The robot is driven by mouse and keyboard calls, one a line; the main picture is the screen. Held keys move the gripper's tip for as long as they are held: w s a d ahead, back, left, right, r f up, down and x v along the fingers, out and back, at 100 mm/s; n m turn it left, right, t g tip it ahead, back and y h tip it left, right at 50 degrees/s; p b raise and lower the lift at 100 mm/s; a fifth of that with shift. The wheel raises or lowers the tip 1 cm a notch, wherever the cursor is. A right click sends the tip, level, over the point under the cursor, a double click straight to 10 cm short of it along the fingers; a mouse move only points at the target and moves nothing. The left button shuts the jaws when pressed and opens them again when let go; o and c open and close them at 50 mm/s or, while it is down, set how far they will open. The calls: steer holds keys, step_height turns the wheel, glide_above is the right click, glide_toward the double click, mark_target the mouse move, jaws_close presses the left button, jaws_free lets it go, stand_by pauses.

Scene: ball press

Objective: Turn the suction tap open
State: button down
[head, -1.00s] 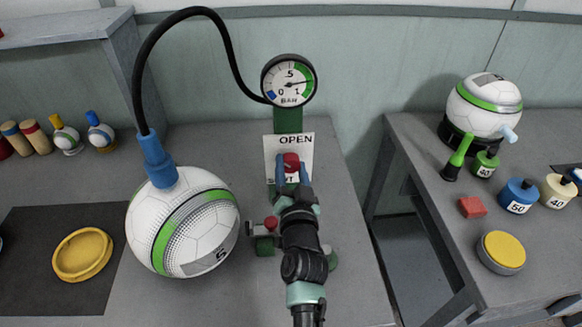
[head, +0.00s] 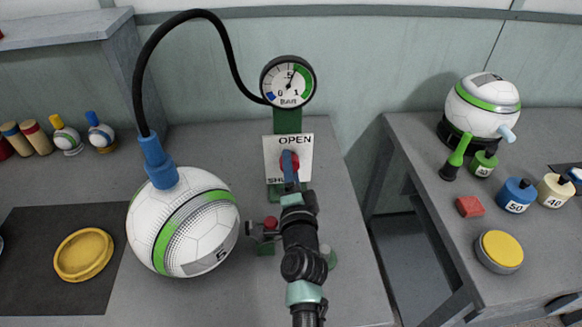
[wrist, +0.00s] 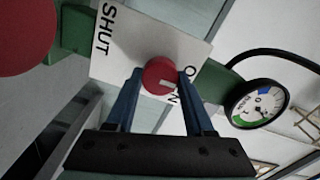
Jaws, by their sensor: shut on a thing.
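The suction tap is a round red knob (wrist: 156,72) on a white plate (head: 272,152) marked OPEN at the top and SHUT at the bottom. My gripper (wrist: 160,75) is shut on the knob, one blue finger on each side of it. In the wrist view the knob's white mark points toward the OPEN lettering. In the head view my gripper (head: 290,163) is turned edge-on and partly hides the knob. The BAR gauge (head: 288,82) stands above the plate, its needle pointing up and slightly right.
A white and green ball (head: 182,225) with a blue neck (head: 158,160) and black hose (head: 140,70) stands left of my arm. A smaller red knob (head: 271,222) is close beside my arm. A gap separates this table from the right-hand bench (head: 450,225).

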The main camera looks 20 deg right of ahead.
steer(key=shift+f+m, duration=0.1)
steer(key=shift+m, duration=0.2)
steer(key=shift+c, duration=1.4)
jaws_free()
steer(key=shift+s, duration=0.1)
steer(key=p+v, duration=0.3)
steer(key=v, duration=0.9)
steer(key=shift+s, duration=0.4)
steer(key=shift+a, duration=0.15)
